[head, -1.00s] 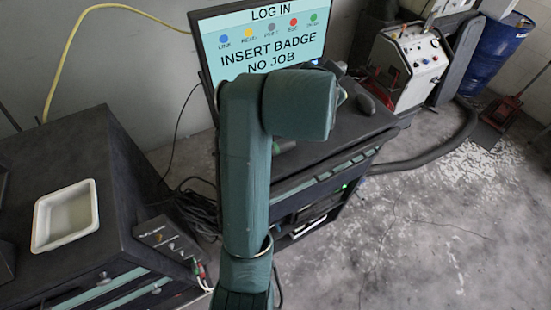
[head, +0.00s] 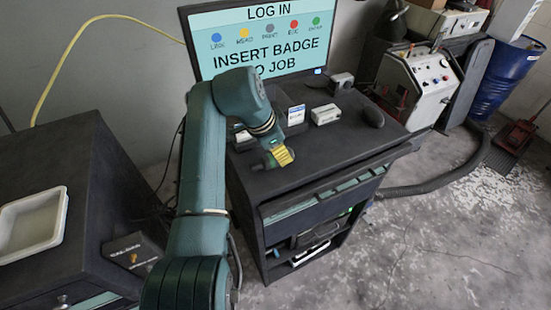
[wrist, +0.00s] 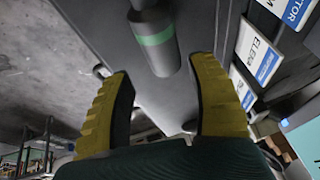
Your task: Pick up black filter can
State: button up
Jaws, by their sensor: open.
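A dark cylinder with a green band (wrist: 155,40), which looks like the black filter can, lies ahead of my gripper (wrist: 165,98) in the wrist view. My gripper is open, its two yellow fingers apart with nothing between them. The can's near end reaches toward the gap, just beyond the fingertips. In the head view my gripper (head: 280,157) is low over the dark cart top (head: 330,160). There my arm and gripper hide most of what lies around it, and I cannot make out the can clearly.
White boxes with blue labels (head: 296,115) stand behind my gripper, and a white box (head: 325,114) is to their right. A monitor (head: 262,45) stands at the back. A white tray (head: 33,225) is on the left cabinet. The cart's front right top is clear.

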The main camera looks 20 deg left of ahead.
jog(key=x, duration=0.6)
jog(key=shift+w+a, duration=0.15)
jog(key=shift+r, duration=0.1)
jog(key=c, duration=1)
